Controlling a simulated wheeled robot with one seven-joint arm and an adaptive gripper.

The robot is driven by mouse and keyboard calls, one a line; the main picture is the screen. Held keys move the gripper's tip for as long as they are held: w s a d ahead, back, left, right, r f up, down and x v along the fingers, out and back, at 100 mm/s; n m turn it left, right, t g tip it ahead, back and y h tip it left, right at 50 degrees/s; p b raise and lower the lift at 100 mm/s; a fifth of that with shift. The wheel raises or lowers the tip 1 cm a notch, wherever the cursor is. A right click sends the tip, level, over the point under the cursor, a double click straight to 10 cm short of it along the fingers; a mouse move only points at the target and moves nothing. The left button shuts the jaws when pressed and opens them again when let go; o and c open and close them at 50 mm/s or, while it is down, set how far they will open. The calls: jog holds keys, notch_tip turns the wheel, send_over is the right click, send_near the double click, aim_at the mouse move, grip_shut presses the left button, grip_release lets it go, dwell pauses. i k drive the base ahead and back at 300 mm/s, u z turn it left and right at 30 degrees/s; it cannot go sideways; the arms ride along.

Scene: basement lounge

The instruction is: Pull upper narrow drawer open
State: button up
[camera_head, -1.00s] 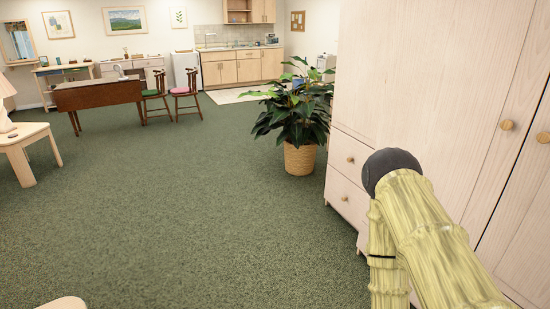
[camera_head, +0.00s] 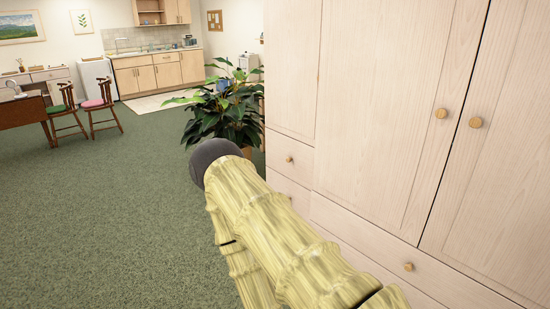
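The upper narrow drawer (camera_head: 298,165) is in the pale wood wardrobe (camera_head: 365,100), right of the picture's middle. Its front is flush with the wardrobe, so it looks shut. Its small round wooden knob (camera_head: 289,159) is in clear view. Below it is the lower narrow drawer (camera_head: 279,184), with its knob (camera_head: 290,197); my arm covers part of its front. My yellow-green arm with a dark rounded joint rises from the bottom in front of the wardrobe. My gripper is not in view, so its opening and its distance from the knob cannot be seen.
A wide drawer (camera_head: 370,255) sits low on the wardrobe, below tall doors with knobs. A potted plant (camera_head: 225,115) stands just beyond the wardrobe's far end. Green carpet (camera_head: 110,200) is open to the left. Chairs, a desk and a kitchenette are far back.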

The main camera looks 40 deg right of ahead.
aim_at(292, 158)
jog(key=z, duration=0.05)
jog(key=i, duration=3.05)
jog(key=z, duration=1.1)
